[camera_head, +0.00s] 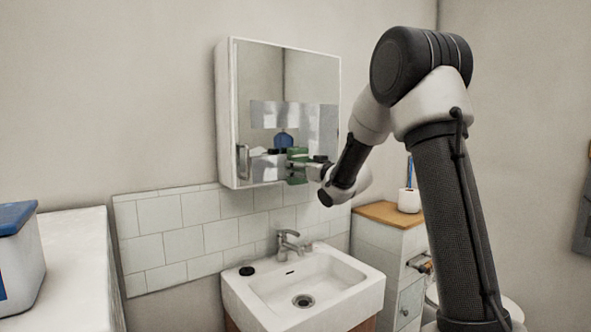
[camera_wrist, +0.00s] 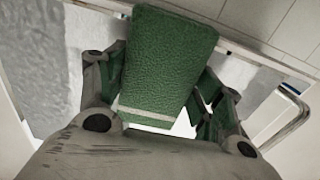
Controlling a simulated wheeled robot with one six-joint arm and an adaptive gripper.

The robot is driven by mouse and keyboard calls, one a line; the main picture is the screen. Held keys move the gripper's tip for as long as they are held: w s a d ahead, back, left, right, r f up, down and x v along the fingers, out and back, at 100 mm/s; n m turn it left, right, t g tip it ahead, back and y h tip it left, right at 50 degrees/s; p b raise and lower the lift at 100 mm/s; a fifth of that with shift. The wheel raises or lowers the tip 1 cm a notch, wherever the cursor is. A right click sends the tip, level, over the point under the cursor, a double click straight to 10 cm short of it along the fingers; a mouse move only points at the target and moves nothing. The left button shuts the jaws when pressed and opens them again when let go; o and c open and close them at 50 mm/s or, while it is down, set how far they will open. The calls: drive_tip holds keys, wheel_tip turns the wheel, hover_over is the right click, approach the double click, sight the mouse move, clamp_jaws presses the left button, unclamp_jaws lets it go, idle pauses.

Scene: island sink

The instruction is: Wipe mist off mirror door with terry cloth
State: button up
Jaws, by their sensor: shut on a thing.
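The mirror door (camera_head: 290,75) is the front of a white wall cabinet above the sink. Pale, cloudy mist patches (camera_head: 268,113) lie across its middle, with clearer glass above them. My gripper (camera_head: 301,167) is at the lower part of the door, shut on the green terry cloth (camera_head: 297,153). In the wrist view the cloth (camera_wrist: 170,58) is a thick green pad with a pale stripe, between the fingers. It hides part of the mirror behind it. I cannot tell whether the cloth touches the glass.
A white sink (camera_head: 305,290) with a metal faucet (camera_head: 288,242) stands below the cabinet. A wood-topped side cabinet (camera_head: 383,213) with a white cup (camera_head: 409,200) is at the right. A blue-lidded box (camera_head: 18,255) sits on the left counter. The wall left of the mirror is free.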

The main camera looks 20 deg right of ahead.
sight(265, 128)
drive_tip(key=shift+w+d, duration=2.35)
drive_tip(key=shift+d, duration=4.7)
drive_tip(key=shift+a+r, duration=0.1)
drive_tip(key=shift+r, duration=4.2)
drive_tip(key=shift+s+a, duration=1.35)
drive_tip(key=shift+a, duration=2.75)
drive_tip(key=shift+s+a, duration=1.3)
drive_tip(key=shift+a, duration=2.8)
drive_tip(key=shift+s+a, duration=1.35)
drive_tip(key=shift+a, duration=2.75)
drive_tip(key=shift+r, duration=2.25)
